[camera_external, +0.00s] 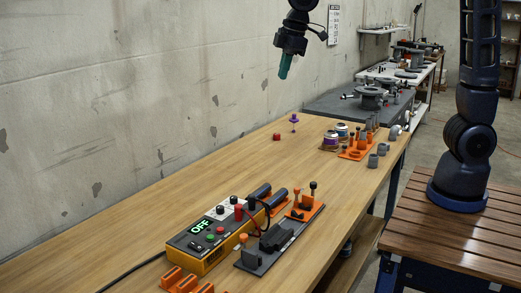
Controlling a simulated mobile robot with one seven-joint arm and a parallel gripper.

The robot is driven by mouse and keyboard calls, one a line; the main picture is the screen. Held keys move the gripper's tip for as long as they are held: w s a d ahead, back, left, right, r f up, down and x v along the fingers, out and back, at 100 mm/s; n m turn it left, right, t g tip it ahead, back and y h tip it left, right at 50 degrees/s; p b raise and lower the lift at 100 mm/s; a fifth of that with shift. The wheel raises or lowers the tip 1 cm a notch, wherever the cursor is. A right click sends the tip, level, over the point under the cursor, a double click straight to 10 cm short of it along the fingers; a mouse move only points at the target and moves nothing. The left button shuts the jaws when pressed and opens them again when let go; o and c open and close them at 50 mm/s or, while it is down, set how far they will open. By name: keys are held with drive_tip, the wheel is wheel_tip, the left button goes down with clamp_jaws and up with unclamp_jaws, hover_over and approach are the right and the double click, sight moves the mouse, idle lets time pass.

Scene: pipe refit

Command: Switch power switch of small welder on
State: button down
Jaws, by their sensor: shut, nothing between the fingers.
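The small welder (213,240) is a yellow and dark grey box on the wooden table in the lower middle. Its display (201,227) reads OFF in green. Several knobs and buttons sit on its top, among them a red one and a green one.
A dark fixture plate (250,262) with orange holders lies right of the welder. Orange racks with pipe parts (357,153) stand further back. A small red piece (277,137) lies near the wall. The table's left side is largely clear.

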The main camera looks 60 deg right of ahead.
drive_tip(key=w+a+f+n, duration=0.2)
drive_tip(key=w+a+f, duration=0.15)
drive_tip(key=a, duration=0.65)
drive_tip(key=n+g, duration=0.1)
drive_tip(key=n, duration=0.5)
hover_over(192, 243)
drive_tip(key=s, duration=0.2)
wheel_tip(192, 243, down, 18)
drive_tip(key=f, duration=0.4)
drive_tip(key=w+f, duration=0.1)
drive_tip(key=f, duration=0.8)
drive_tip(key=shift+w+f, duration=0.25)
drive_tip(key=shift+f, duration=0.05)
